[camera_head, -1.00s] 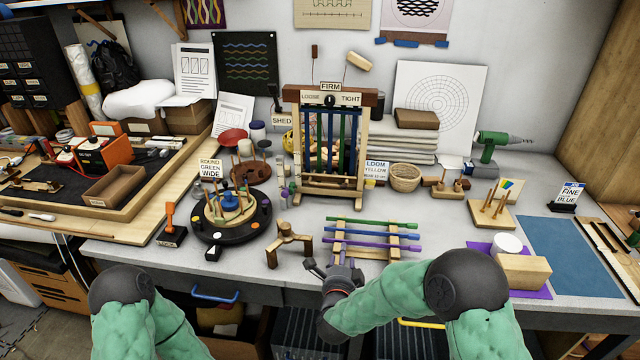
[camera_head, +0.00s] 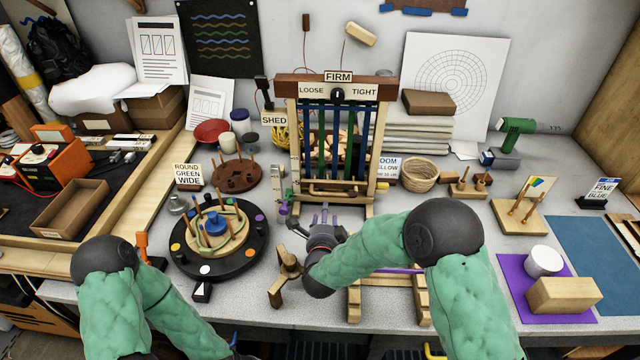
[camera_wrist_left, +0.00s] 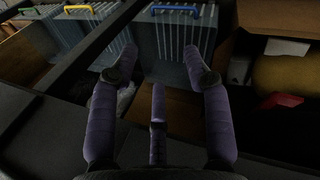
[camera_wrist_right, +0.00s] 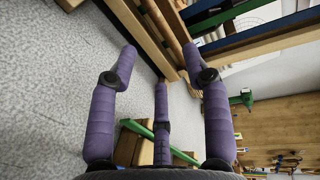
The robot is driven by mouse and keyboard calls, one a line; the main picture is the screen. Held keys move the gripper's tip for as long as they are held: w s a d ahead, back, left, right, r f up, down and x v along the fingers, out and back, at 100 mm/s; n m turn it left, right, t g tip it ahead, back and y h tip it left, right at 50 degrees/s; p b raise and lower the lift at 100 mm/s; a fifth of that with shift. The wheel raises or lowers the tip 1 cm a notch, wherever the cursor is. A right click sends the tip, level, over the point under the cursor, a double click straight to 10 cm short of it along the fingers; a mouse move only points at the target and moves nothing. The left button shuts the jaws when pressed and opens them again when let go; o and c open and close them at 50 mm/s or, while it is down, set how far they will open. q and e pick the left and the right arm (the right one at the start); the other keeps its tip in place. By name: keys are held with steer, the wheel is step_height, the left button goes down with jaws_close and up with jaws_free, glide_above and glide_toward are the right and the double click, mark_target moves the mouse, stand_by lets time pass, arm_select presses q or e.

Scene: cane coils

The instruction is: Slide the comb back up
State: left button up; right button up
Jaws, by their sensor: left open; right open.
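The upright wooden loom (camera_head: 284,128) stands at the back middle, with blue and green warp strips (camera_head: 317,135) in it. A pale wooden crossbar with a handle, apparently the comb (camera_head: 340,188), sits low across the warp. My right gripper (camera_head: 325,212) is open, just in front of and below this bar at the loom's foot. In the right wrist view its fingers (camera_wrist_right: 159,52) are spread with nothing between them, close to the wooden bars. Contact cannot be told. My left gripper (camera_wrist_left: 156,52) is open and empty over bins below the bench; the head view shows only its arm.
A round black turntable with pegs (camera_head: 177,255) stands left of my right gripper. A small wooden stand (camera_head: 285,268) and a wooden rack (camera_head: 355,297) are by my right arm. A basket (camera_head: 419,174) stands right of the loom. The LOOM YELLOW card is partly hidden.

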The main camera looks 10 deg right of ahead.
mark_target(327, 196)
steer(key=b+x, duration=0.2)
steer(key=x, duration=0.8)
steer(key=shift+w+d, duration=0.15)
steer(key=shift+w, duration=0.25)
jaws_close()
